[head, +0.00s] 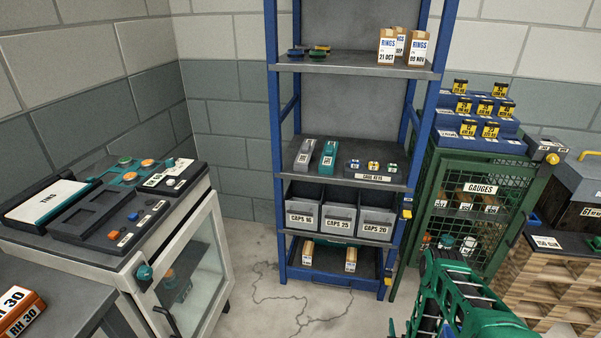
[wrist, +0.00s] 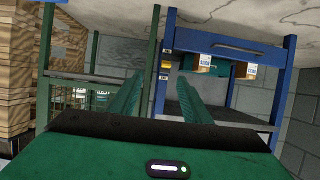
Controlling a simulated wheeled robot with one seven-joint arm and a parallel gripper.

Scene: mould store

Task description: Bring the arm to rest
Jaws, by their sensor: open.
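My arm (head: 455,300), green with dark ribbed parts, reaches in from the lower right of the head view, in front of the green mesh cabinet. I cannot make out the fingertips there. In the wrist view my gripper (wrist: 160,86) has its two green fingers well apart, with nothing held between them. The wrist view is upside down: the cracked floor is at its top. Beyond the fingers are the blue rack (wrist: 288,75) on the right and the green cabinet (wrist: 153,70) on the left.
A wooden crate stack (head: 555,285) is at right, a white cabinet (head: 130,275) at left. Floor (head: 300,310) between is clear.

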